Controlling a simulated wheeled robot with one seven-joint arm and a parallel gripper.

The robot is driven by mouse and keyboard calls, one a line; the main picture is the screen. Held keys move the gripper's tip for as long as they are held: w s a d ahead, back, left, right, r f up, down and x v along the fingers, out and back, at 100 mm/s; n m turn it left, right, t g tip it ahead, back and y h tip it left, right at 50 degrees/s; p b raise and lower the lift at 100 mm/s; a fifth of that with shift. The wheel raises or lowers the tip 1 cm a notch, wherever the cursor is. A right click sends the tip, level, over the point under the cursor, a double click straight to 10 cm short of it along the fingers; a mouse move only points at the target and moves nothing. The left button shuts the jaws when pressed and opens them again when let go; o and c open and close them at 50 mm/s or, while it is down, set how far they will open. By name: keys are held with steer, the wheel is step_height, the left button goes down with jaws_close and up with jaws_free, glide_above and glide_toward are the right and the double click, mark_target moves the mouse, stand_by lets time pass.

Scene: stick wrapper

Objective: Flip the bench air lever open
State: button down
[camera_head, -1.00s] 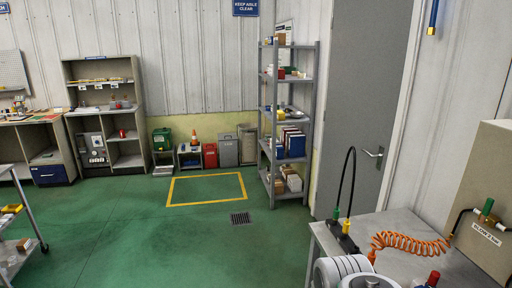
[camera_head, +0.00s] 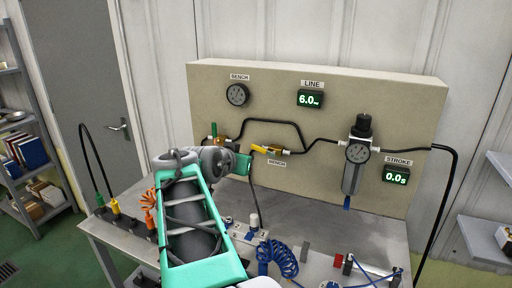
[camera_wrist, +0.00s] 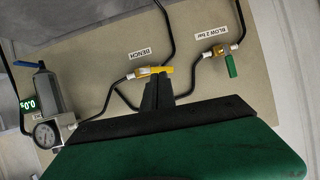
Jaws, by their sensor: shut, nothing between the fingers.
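The bench air lever (camera_head: 267,150) is a yellow handle on a valve in the black line, above a "BENCH" label on the beige panel. It lies roughly along the line. It also shows in the wrist view (camera_wrist: 154,71), beside its "BENCH" label. My gripper (camera_head: 250,157) is at the left end of the lever in the head view. In the wrist view its dark fingers (camera_wrist: 158,82) are together, with their tips at the yellow handle. I cannot tell whether they touch it. My arm hides part of the panel's lower left.
A green-handled blow valve (camera_wrist: 231,64) sits left of the lever in the head view. A regulator (camera_head: 357,155) hangs to the right. The line display (camera_head: 310,98) reads 6.0 and the stroke display (camera_head: 397,174) 0.0. Coiled blue hose (camera_head: 283,258) lies on the bench below.

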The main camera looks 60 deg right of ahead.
step_height(320, 180, up, 6)
steer(key=s+d+f+m+h, duration=0.1)
steer(key=d+m+h, duration=0.1)
steer(key=h, duration=0.1)
steer(key=p, duration=0.4)
glide_above(259, 149)
steer(key=s+a, duration=0.1)
steer(key=a, duration=0.1)
step_height(259, 149, down, 2)
steer(key=shift+y, duration=0.3)
steer(key=f, duration=0.4)
steer(key=shift+w+a, duration=0.1)
steer(key=shift+w, duration=0.2)
